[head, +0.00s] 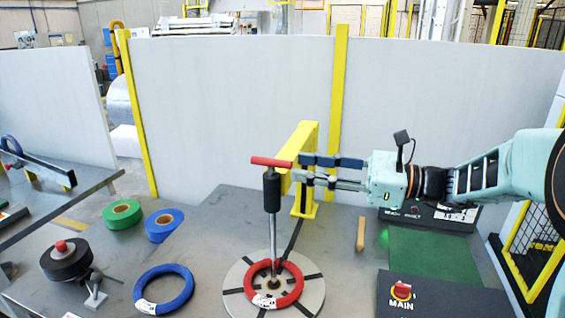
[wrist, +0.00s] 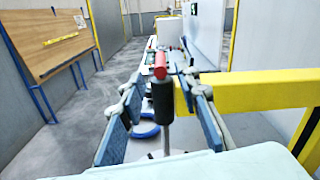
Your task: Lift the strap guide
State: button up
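The likely strap guide is an upright steel rod with a black grip (head: 272,192) and a red crossbar on top. It stands at the round plate (head: 236,277), where a red coil (head: 290,294) lies around its foot. My gripper (head: 297,167) reaches in from the right at the height of the grip, its fingers apart and nothing held. In the wrist view the black grip (wrist: 163,98) appears between the two spread fingers. In the head view the fingertips end just right of it. I cannot tell whether they touch.
A yellow bracket (head: 303,135) stands close behind the fingers. A blue coil (head: 163,289), green roll (head: 122,214) and blue roll (head: 164,224) lie to the left. A wooden block (head: 361,234) and a control box with a red button (head: 402,291) are on the right.

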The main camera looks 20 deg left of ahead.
aim_at(283, 164)
jog(key=a, duration=0.5)
jog(key=shift+s+a, duration=0.3)
grip_shut()
